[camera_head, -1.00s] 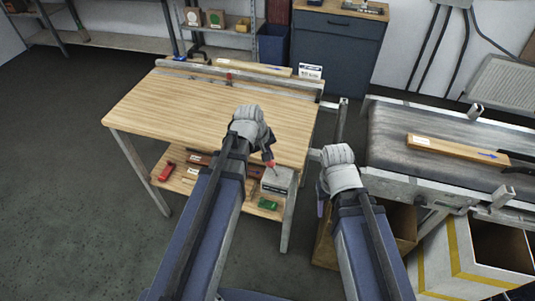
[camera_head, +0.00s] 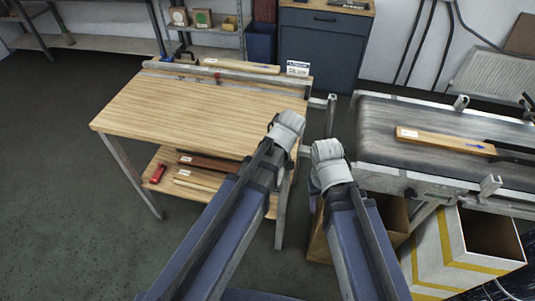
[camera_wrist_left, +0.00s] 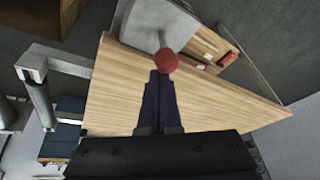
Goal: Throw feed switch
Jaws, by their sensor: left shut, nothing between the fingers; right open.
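The feed switch shows in the left wrist view as a grey box (camera_wrist_left: 150,25) with a lever ending in a red ball knob (camera_wrist_left: 168,60). My left gripper (camera_wrist_left: 160,76) is shut and empty. Its fingertips are right by the red knob in that view; I cannot tell whether they touch it. In the head view the switch and the left fingers are hidden behind my left arm, at the table's front right corner. My right gripper (camera_head: 313,203) is open and empty, pointing down between the table and the conveyor, its fingers mostly hidden by its wrist.
The wooden table (camera_head: 190,110) has a clear top and a lower shelf holding a red item (camera_head: 158,173) and wooden strips. The conveyor (camera_head: 380,125) at the right carries a plank (camera_head: 445,142) with a blue arrow. A yellow-striped bin (camera_head: 440,260) stands below it.

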